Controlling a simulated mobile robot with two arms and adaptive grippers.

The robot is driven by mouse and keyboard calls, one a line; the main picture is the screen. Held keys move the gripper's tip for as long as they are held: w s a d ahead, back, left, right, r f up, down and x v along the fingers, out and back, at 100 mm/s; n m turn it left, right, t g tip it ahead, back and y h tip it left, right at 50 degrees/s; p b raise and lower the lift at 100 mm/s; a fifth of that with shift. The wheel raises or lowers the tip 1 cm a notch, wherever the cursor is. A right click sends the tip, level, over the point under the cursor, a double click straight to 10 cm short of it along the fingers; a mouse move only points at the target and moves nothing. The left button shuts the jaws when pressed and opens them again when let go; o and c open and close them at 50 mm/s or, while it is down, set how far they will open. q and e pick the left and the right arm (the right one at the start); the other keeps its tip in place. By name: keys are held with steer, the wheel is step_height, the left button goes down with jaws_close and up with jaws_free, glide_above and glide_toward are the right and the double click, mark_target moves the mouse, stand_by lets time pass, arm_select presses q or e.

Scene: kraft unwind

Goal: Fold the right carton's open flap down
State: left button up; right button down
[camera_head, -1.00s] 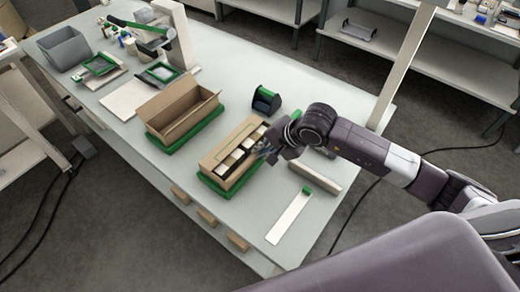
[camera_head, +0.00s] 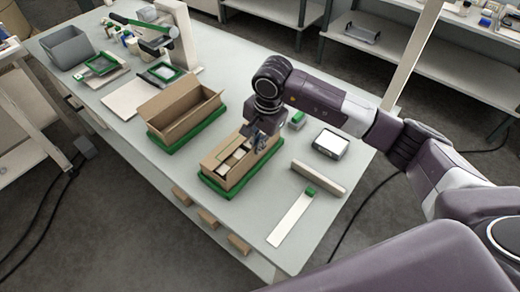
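The right carton (camera_head: 215,173) is a long open cardboard box on a green base (camera_head: 212,187) near the middle of the table. My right gripper (camera_head: 257,146) points down over the carton's far right end. Its fingers are dark and small, and I cannot tell whether they are open or touch the carton. The gripper and wrist hide that end of the carton, and I cannot clearly make out the open flap. My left gripper is not in view.
A second open carton (camera_head: 182,117) on a green base stands to the left. A roll-like bar (camera_head: 318,179), a pale strip with a green end (camera_head: 291,220) and a white-topped device (camera_head: 331,144) lie to the right.

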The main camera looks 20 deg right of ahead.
steer(key=shift+w+a+g+h+b, duration=0.3)
steer(key=shift+g+h+b, duration=0.2)
steer(key=shift+g+b, duration=0.25)
steer(key=c, duration=2.2)
jaws_free()
steer(key=shift+r, duration=0.1)
step_height(320, 180, up, 12)
steer(key=shift+w, duration=0.1)
